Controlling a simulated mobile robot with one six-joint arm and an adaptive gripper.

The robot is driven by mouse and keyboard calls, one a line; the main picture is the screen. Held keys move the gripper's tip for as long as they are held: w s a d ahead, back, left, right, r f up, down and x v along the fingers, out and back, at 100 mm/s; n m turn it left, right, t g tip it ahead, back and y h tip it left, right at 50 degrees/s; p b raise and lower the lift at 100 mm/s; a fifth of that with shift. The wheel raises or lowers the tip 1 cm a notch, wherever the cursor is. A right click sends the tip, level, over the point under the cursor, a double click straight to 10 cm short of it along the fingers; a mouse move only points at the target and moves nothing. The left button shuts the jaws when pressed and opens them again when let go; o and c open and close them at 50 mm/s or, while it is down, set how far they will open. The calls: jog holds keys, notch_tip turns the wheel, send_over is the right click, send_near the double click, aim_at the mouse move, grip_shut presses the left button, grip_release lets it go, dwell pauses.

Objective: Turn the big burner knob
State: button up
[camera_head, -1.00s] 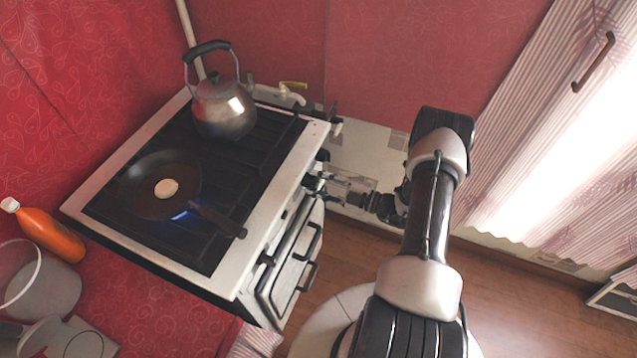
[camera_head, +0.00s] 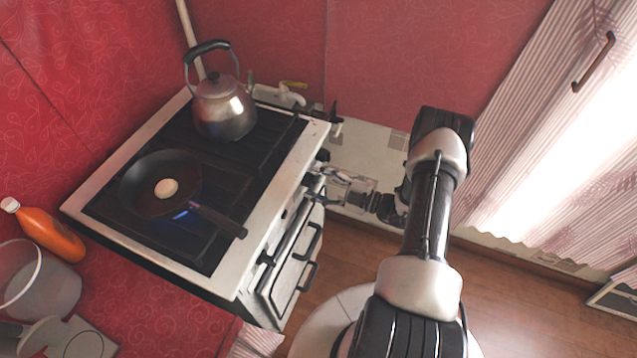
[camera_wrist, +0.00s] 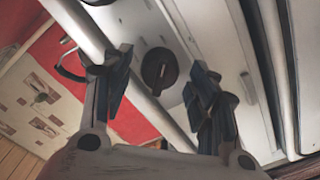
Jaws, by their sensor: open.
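A round dark knob (camera_wrist: 159,71) with a raised grip bar sits on the stove's pale front panel in the wrist view. My gripper (camera_wrist: 148,88) is open, with one finger on each side of this knob; I see no contact. In the head view my gripper (camera_head: 318,178) is at the stove's front face, below a black knob (camera_head: 322,155) near the right end. Which knob serves the big burner cannot be told for sure. A blue flame (camera_head: 181,214) shows under the frying pan (camera_head: 150,203).
A kettle (camera_head: 224,115) stands at the back of the stove (camera_head: 254,253). Oven handles (camera_head: 309,243) stick out below the panel. An orange bottle (camera_head: 52,234) lies on the red counter at left.

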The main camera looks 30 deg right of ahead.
jog(key=v, duration=1.2)
jog(key=shift+w+r, duration=0.1)
dwell(1.0)
